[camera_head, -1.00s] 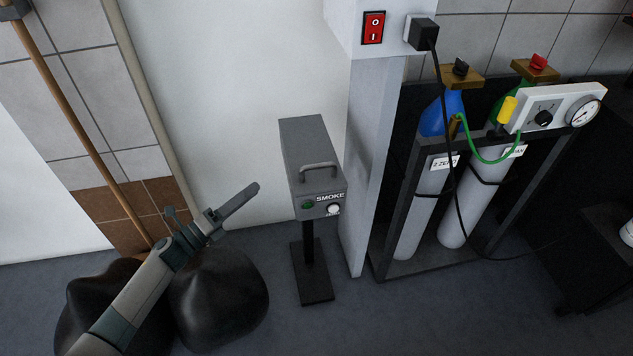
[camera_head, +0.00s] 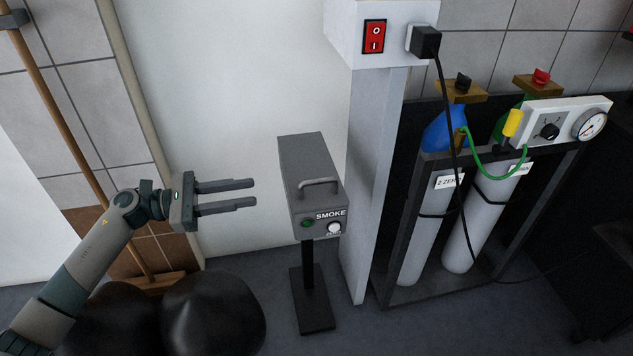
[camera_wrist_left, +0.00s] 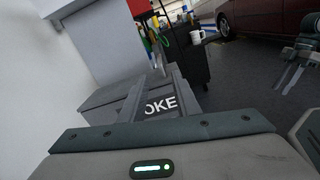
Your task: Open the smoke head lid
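The smoke head is a grey box (camera_head: 312,165) labelled SMOKE, standing on a thin black post and foot. A bar handle (camera_head: 318,184) sits on its top lid near the front, and the lid looks closed. My left gripper (camera_head: 254,194) is open and empty, left of the box, with its fingers pointing right toward it and apart from it. In the left wrist view the box top and the letters OKE (camera_wrist_left: 160,105) show between and behind the fingers. My right gripper (camera_wrist_left: 291,78) shows small at the right of the left wrist view, its fingers apart and empty.
A white pillar (camera_head: 372,180) with a red switch (camera_head: 374,37) and a black plug (camera_head: 425,42) stands right of the box. Gas cylinders in a black rack (camera_head: 410,200) stand further right. Dark sacks (camera_head: 212,315) lie below my left arm. A broom handle (camera_head: 60,110) leans at left.

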